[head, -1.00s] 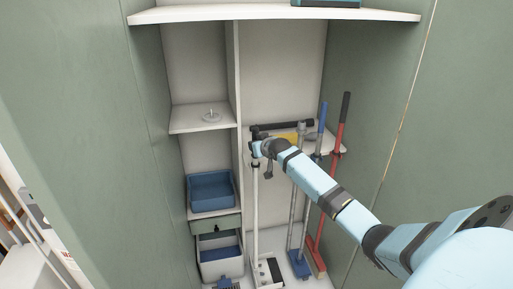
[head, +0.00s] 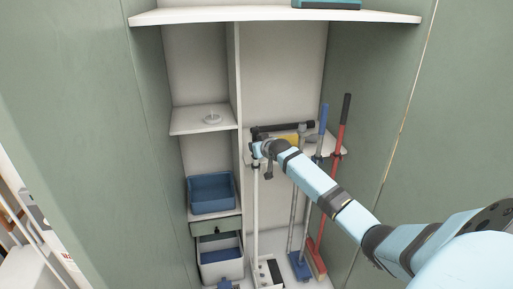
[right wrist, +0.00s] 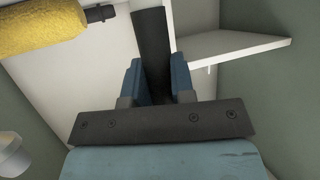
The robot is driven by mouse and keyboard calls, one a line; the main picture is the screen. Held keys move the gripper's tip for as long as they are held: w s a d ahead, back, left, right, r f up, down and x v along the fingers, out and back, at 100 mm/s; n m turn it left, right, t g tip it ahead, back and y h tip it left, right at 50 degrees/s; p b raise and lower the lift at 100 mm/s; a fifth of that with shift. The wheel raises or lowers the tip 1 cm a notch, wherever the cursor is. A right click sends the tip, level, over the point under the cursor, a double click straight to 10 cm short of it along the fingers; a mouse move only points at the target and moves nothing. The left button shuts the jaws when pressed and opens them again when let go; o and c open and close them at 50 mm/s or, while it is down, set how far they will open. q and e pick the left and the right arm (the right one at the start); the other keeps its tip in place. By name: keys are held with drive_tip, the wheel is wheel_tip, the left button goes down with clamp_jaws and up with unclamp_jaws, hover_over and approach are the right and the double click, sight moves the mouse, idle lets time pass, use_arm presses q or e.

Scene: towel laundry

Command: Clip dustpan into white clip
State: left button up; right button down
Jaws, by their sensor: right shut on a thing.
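The dustpan has a long white pole (head: 255,205) and a white and black pan (head: 268,272) low in the closet. My right gripper (head: 257,150) is at the top of this pole, in front of the closet's back wall. In the right wrist view, the blue fingers (right wrist: 157,82) are shut on a dark upright handle (right wrist: 152,45), which looks like the dustpan's handle. The pole hangs about upright. I cannot make out the white clip; my gripper and arm cover part of the wall there. My left gripper is out of view.
A blue-handled tool (head: 322,118) and a red-handled broom (head: 341,125) stand to the right, by a small white shelf (head: 338,141). A yellow roller (right wrist: 42,28) is close on the left in the wrist view. A divider (head: 234,80) and a blue bin (head: 211,206) are left.

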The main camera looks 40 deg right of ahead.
drive_tip(key=shift+w+d, duration=0.2)
drive_tip(key=shift+w, duration=0.1)
drive_tip(key=shift+c, duration=2.1)
unclamp_jaws()
drive_tip(key=shift+s+a+r+p, duration=0.1)
drive_tip(key=shift+s+a+p, duration=0.2)
drive_tip(key=shift+p, duration=0.1)
drive_tip(key=s+a+p, duration=0.3)
drive_tip(key=s+p, duration=0.3)
drive_tip(key=shift+s+a, duration=0.2)
drive_tip(key=shift+s, duration=0.05)
